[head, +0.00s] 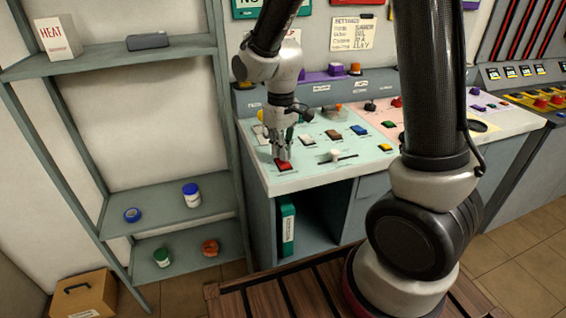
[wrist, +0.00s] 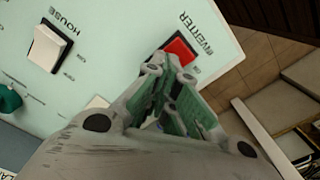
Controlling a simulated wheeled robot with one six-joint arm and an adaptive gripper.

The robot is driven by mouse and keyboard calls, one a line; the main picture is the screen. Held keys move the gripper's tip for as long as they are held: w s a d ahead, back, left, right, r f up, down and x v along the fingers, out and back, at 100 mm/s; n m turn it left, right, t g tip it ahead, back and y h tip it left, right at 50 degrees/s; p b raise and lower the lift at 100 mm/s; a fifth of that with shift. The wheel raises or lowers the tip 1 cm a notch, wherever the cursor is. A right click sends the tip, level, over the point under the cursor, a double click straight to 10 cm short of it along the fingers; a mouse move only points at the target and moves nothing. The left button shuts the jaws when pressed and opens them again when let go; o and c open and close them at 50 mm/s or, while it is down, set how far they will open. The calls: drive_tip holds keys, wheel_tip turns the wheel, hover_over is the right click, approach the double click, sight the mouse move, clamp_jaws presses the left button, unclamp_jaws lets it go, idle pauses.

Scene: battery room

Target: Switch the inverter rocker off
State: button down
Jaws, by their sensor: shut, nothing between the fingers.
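The inverter rocker (head: 283,165) is a red switch in a dark frame near the front left corner of the pale green console panel. In the wrist view the red rocker (wrist: 181,52) shows beside the printed label INVERTER, partly hidden by my fingers. My gripper (head: 283,156) points down at the rocker, with its fingertips right over or on it; I cannot tell whether they touch. In the wrist view my gripper (wrist: 172,75) is shut with nothing held. Which way the rocker is tilted is not clear.
A white rocker (wrist: 50,47) labelled HOUSE sits beside it on the panel. A white lever (head: 337,156) and several coloured switches, including a blue one (head: 358,130), stand to the right. A grey shelf rack (head: 170,215) stands close on the left.

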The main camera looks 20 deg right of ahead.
drive_tip(key=shift+r, duration=3.3)
drive_tip(key=s+d+r+m+t, duration=0.2)
drive_tip(key=s+d+r+m, duration=0.1)
drive_tip(key=s+d+r, duration=0.2)
drive_tip(key=s+d+r+m+t, duration=0.2)
drive_tip(key=s+d+r, duration=0.4)
drive_tip(key=s+d, duration=0.4)
drive_tip(key=s+m, duration=0.1)
drive_tip(key=s, duration=0.3)
drive_tip(key=shift+r, duration=0.2)
drive_tip(key=shift+a, duration=0.1)
